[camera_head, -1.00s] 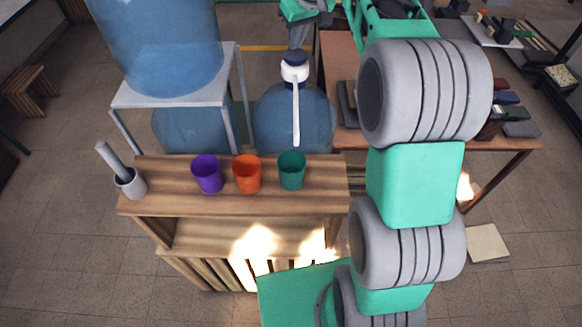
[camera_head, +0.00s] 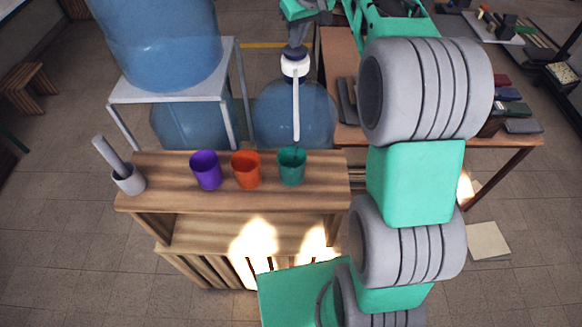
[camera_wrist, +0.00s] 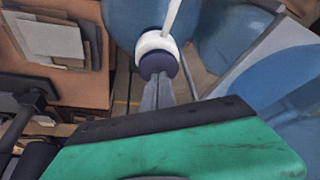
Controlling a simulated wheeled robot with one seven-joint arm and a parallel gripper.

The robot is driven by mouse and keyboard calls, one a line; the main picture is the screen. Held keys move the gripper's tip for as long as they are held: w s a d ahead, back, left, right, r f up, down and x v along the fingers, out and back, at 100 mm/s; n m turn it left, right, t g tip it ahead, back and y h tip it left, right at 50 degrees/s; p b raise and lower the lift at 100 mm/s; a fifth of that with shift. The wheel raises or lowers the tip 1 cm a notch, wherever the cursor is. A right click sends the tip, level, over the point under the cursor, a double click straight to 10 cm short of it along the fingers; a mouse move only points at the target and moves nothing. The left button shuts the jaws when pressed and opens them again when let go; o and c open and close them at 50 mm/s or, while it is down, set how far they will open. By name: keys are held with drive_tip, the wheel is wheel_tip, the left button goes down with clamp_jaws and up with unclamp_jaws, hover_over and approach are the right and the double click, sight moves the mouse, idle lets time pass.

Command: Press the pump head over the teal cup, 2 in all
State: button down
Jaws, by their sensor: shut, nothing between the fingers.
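The pump head has a dark blue cap and a white collar (camera_head: 295,68); it stands on a large blue bottle (camera_head: 275,112). Its long white spout reaches toward the front and ends over the teal cup (camera_head: 292,172) on the wooden shelf unit. I cannot make out what is in the cup. My gripper (camera_head: 295,46) is shut and empty, its fingertips right at the dark cap. In the wrist view the pump head (camera_wrist: 158,58) sits at the ends of my fingers (camera_wrist: 160,78); whether they touch or press it I cannot tell.
An orange cup (camera_head: 246,172) and a purple cup (camera_head: 206,174) stand left of the teal cup. A grey pot with a rod (camera_head: 128,181) is at the shelf's left end. A metal stand (camera_head: 175,95) bears another big blue bottle. A brown table (camera_head: 345,62) stands behind at right.

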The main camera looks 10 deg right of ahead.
drive_tip(key=shift+f, duration=0.5)
drive_tip(key=shift+r+p, duration=0.9)
drive_tip(key=shift+r, duration=0.25)
wheel_tip(320, 180, up, 4)
drive_tip(key=p, duration=0.4)
drive_tip(key=shift+r, duration=1)
